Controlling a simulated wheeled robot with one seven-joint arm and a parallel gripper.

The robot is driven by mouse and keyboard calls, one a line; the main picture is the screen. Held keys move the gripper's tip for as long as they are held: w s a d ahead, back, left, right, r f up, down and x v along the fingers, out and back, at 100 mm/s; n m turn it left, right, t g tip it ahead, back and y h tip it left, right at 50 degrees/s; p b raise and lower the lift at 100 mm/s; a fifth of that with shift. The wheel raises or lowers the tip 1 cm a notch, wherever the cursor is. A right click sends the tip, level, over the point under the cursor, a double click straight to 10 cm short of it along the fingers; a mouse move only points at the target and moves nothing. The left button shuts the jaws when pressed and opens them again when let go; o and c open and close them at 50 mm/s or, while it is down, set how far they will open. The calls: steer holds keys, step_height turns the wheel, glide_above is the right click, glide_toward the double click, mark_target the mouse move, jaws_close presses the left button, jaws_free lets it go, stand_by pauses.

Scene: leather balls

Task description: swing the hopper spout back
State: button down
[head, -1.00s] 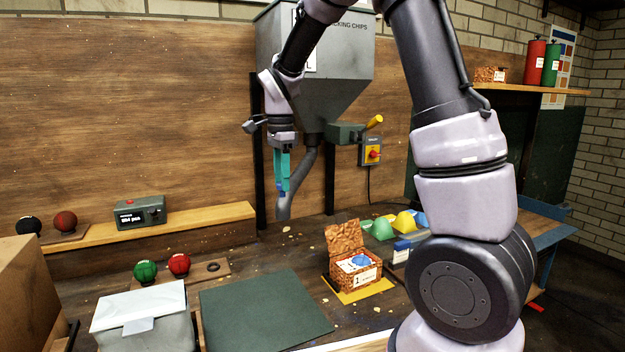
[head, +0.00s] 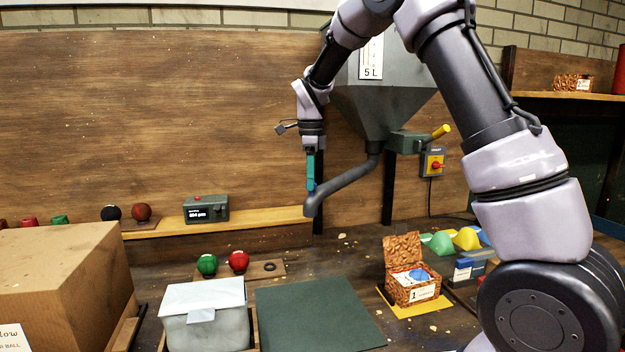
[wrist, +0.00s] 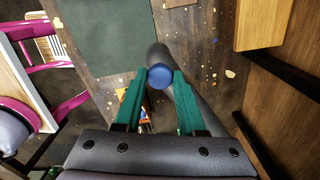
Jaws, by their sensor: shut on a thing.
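The hopper (head: 385,100) is a grey funnel on the wooden back wall. Its grey bent spout (head: 345,183) reaches out to the left and ends in a downturned mouth above the bench. My gripper (head: 311,186) points down at the spout's outer end. In the wrist view, the green fingers of my gripper (wrist: 160,83) are shut on a round blue knob (wrist: 160,76) at that end. The grey spout (wrist: 190,105) runs away under the right finger. The fingers partly hide the spout's end in the head view.
A dark green mat (head: 315,312) lies below and in front of the spout. A lidded grey box (head: 205,318) stands left of it, and an open patterned box (head: 410,285) on a yellow mat stands right. A cardboard box (head: 65,285) fills the left front.

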steer(key=shift+w+a+r, duration=0.1)
steer(key=shift+w+r, duration=0.05)
steer(key=c, duration=0.5)
jaws_free()
step_height(320, 180, up, 11)
